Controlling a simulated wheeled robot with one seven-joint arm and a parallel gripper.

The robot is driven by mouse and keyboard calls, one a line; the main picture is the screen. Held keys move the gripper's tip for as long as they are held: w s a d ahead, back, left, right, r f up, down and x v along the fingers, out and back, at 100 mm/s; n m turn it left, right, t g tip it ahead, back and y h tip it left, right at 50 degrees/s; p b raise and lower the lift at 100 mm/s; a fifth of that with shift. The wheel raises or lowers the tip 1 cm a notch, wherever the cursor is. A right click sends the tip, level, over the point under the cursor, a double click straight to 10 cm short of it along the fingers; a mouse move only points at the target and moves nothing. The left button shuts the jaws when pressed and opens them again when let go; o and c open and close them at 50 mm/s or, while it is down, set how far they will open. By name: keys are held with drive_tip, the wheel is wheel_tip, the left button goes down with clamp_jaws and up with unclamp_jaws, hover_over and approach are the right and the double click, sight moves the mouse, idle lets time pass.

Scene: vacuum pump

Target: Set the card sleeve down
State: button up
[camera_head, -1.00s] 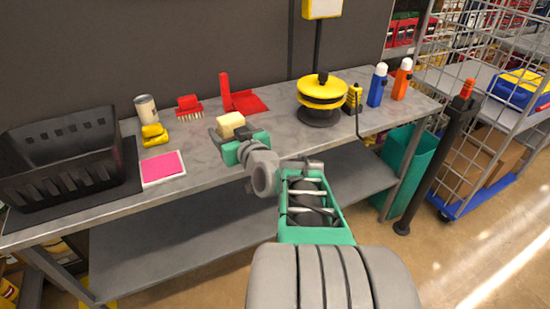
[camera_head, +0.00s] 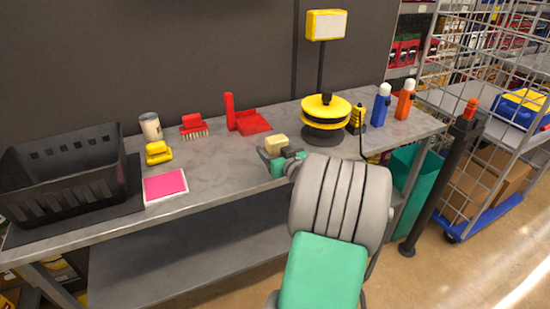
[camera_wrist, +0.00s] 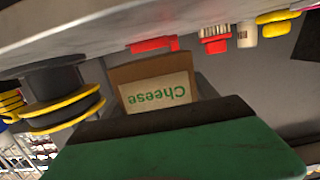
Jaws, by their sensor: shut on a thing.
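The card sleeve (camera_head: 277,143) looks like a small cream block in the head view. In the wrist view the card sleeve (camera_wrist: 158,92) shows brown card edges and a pale face with green "Cheese" lettering upside down. My gripper (camera_head: 281,156) is shut on it, with a dark finger on either side. They are over the front part of the grey workbench (camera_head: 225,165), left of and nearer than the yellow and black pump (camera_head: 325,118). I cannot tell whether the sleeve touches the bench top. Its far side is hidden.
A red dustpan (camera_head: 252,122) lies behind the sleeve, with a red brush (camera_head: 193,124) to its left. A pink-faced pad (camera_head: 165,186) and black basket (camera_head: 65,175) are left. Blue (camera_head: 381,106) and orange bottles (camera_head: 405,102) stand right. Bench between pad and gripper is clear.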

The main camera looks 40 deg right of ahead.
drive_tip(key=shift+d+f, duration=0.2)
drive_tip(key=shift+f, duration=1.5)
drive_tip(key=shift+f, duration=0.1)
drive_tip(key=shift+f, duration=0.15)
drive_tip(key=o, duration=1.3)
drive_tip(key=shift+o, duration=0.2)
